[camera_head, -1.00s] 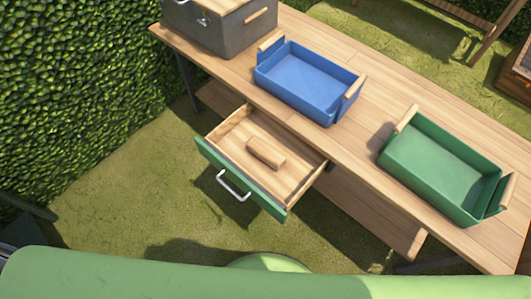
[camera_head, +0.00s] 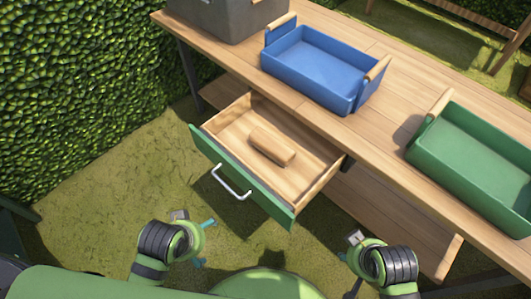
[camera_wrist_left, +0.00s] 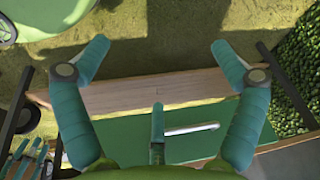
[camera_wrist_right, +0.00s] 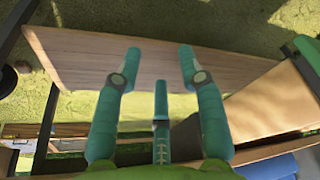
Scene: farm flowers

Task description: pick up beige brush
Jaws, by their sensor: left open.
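The beige brush (camera_head: 272,146), a small wooden block shape, lies in the open wooden drawer with a green front (camera_head: 240,178) in the head view. My left gripper (camera_head: 206,243) is below and left of the drawer front, apart from the brush. Its fingers are spread and empty in the left wrist view (camera_wrist_left: 160,50), where the green drawer front and metal handle (camera_wrist_left: 190,130) show. My right gripper (camera_head: 347,272) is low, right of the drawer, partly hidden by its own wrist. Its fingers stand apart and empty in the right wrist view (camera_wrist_right: 160,55). Neither wrist view clearly shows the brush.
The wooden table (camera_head: 385,125) carries a blue tray (camera_head: 310,85), a green tray (camera_head: 470,170) and a grey box (camera_head: 225,15). A lower shelf (camera_head: 395,215) runs under the table. A hedge (camera_head: 80,70) stands at the left. The grass before the drawer is free.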

